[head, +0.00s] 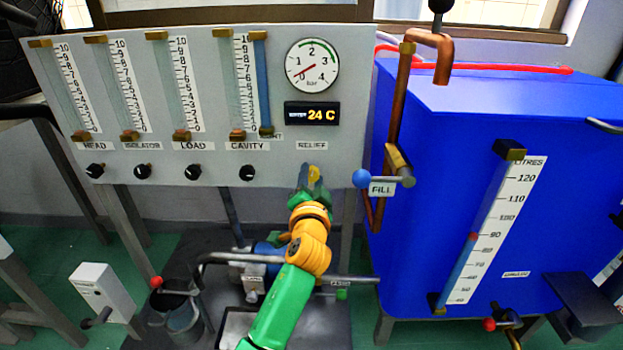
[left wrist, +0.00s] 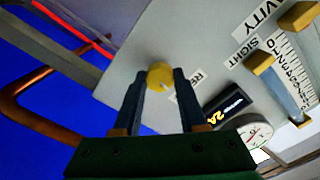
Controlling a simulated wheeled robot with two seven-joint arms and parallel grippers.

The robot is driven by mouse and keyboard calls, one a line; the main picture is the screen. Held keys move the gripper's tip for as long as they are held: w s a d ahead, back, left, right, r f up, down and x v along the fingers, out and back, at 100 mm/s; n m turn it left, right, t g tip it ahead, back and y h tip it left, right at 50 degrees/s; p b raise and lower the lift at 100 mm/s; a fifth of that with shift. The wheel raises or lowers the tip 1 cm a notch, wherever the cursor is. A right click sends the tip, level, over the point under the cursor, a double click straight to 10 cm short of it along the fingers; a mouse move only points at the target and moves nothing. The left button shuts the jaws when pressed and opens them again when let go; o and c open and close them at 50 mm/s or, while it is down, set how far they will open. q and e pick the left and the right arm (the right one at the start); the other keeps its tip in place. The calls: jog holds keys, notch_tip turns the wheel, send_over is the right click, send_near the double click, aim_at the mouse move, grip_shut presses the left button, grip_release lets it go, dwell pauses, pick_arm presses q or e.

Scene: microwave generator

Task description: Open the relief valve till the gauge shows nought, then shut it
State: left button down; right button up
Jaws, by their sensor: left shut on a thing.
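The yellow relief valve knob (head: 314,174) sits on the grey panel below the RELIEF label. My left gripper (head: 311,180) reaches up to it and is shut on it. In the left wrist view the knob (left wrist: 160,74) is between the two fingertips (left wrist: 160,82), with a small white mark on its face. The round pressure gauge (head: 312,65) is on the upper right of the panel. Its red needle points to the lower left, between 0 and 1 and close to 0. The gauge is only partly visible in the left wrist view (left wrist: 255,135). My right gripper is not in view.
The panel (head: 360,130) also holds several flow tubes, black knobs (head: 143,171) and a 24 C display (head: 312,114). A blue tank (head: 450,120) with a copper pipe (head: 400,100) and FILL valve (head: 383,180) stands close on the right. Pipework and a bucket (head: 183,315) lie below.

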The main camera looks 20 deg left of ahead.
pick_arm(q)
jog(key=shift+c, duration=2.3)
grip_release()
jog(key=p+v, duration=0.2)
jog(key=v, duration=0.5)
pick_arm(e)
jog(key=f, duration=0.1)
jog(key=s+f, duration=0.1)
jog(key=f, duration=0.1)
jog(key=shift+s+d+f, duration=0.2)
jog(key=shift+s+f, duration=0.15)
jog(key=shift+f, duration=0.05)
pick_arm(q)
jog(key=shift+d, duration=0.1)
